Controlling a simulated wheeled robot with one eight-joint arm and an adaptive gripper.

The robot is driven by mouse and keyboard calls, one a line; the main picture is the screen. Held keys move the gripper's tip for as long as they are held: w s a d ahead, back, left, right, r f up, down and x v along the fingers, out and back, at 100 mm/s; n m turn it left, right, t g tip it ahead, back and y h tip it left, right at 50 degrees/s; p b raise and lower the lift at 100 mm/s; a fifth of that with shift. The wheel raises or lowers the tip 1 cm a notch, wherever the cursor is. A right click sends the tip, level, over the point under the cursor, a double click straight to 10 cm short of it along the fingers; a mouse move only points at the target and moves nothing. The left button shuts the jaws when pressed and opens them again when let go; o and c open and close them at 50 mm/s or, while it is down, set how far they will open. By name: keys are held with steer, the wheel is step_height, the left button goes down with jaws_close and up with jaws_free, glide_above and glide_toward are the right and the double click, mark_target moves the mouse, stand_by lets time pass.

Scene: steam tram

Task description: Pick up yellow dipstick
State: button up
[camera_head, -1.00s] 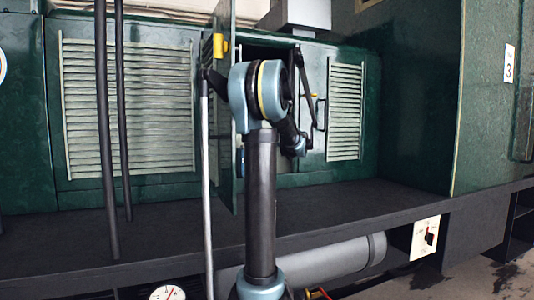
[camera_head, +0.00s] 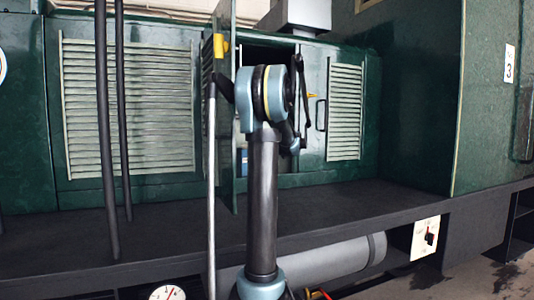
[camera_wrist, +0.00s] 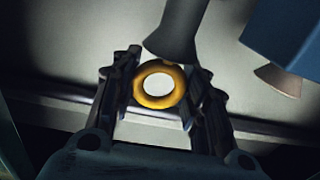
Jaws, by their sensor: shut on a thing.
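The yellow dipstick shows in the wrist view as a yellow ring handle (camera_wrist: 159,103) with a pale hole. It sits between the two dark fingers of my gripper (camera_wrist: 160,78), which is shut on it. The dipstick's rod cannot be made out. In the head view my arm reaches to the open compartment (camera_head: 262,53) in the green casing. The arm blocks much of the compartment and most of my gripper there. A small yellow bit (camera_head: 312,95) shows right of the arm, but I cannot tell whether it is the dipstick.
In the wrist view a dark cylindrical part (camera_wrist: 175,38) stands close above the ring, and a blue box (camera_wrist: 288,40) is at upper right. In the head view an open door (camera_head: 224,120) with a yellow latch (camera_head: 219,46) stands left of my arm. Dark vertical rails (camera_head: 104,120) are further left.

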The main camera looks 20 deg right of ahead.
steer(key=shift+r, duration=0.1)
step_height(320, 180, up, 28)
stand_by(0.6)
stand_by(0.4)
